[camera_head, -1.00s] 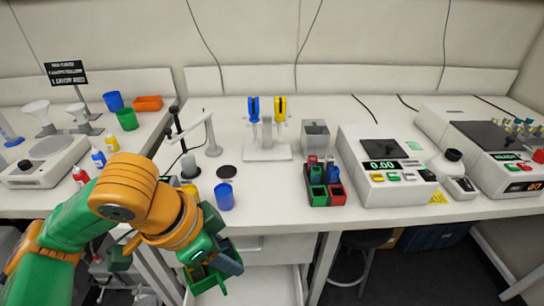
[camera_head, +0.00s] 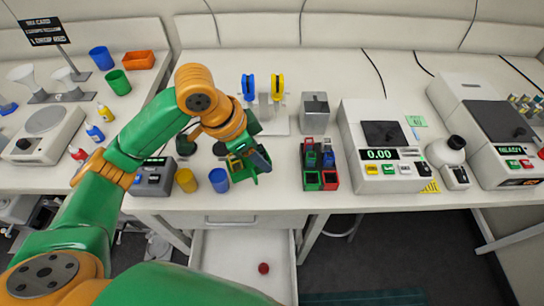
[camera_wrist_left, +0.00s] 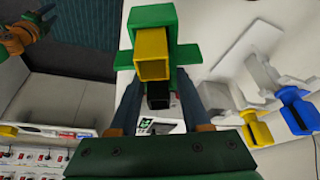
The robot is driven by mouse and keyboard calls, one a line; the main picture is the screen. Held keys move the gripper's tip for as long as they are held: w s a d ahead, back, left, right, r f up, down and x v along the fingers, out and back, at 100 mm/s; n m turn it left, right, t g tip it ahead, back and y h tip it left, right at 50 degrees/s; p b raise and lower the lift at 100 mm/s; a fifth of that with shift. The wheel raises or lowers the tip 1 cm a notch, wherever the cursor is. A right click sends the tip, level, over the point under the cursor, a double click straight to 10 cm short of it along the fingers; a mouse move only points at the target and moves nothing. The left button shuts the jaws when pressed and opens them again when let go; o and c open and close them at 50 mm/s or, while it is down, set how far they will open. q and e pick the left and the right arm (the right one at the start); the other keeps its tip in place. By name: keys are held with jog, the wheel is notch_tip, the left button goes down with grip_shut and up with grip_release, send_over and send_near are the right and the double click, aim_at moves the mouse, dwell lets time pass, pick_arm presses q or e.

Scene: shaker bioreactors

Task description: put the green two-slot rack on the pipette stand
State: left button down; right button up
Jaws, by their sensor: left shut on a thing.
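My left gripper (camera_head: 252,160) is shut on the green two-slot rack (camera_head: 238,173) and holds it above the front part of the bench. In the left wrist view the rack (camera_wrist_left: 152,17) sits between the fingers, with one yellow-lined and one dark opening facing the camera. The white pipette stand (camera_head: 281,127) is on the bench just behind the gripper, partly hidden by my arm. It carries a blue and a yellow pipette, and shows at the right of the left wrist view (camera_wrist_left: 247,45). Part of my right arm shows at that view's top left; its jaws are unclear.
Blue (camera_head: 219,181) and yellow (camera_head: 186,180) cups stand close by at the bench's front edge. A cluster of coloured racks (camera_head: 312,182) and a grey metal box (camera_head: 314,115) are right of the stand. An open drawer (camera_head: 225,270) holds a red ball.

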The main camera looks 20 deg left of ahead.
pick_arm(q)
jog(key=w+f, duration=0.2)
jog(key=f, duration=0.1)
jog(key=w+d+f, duration=0.1)
jog(key=w+f, duration=0.1)
jog(key=w, duration=0.1)
jog(key=shift+w+d+f, duration=0.1)
jog(key=shift+w+f, duration=0.25)
jog(key=shift+f, duration=0.05)
jog(key=f, duration=0.1)
jog(key=f+p, duration=0.1)
jog(key=f, duration=0.1)
jog(key=shift+w+f, duration=0.2)
jog(key=shift+f, duration=0.25)
jog(key=shift+f, duration=0.1)
jog(key=shift+c, duration=1.8)
grip_release()
jog(key=shift+r, duration=0.45)
jog(key=v, duration=1.1)
jog(key=shift+r, duration=0.25)
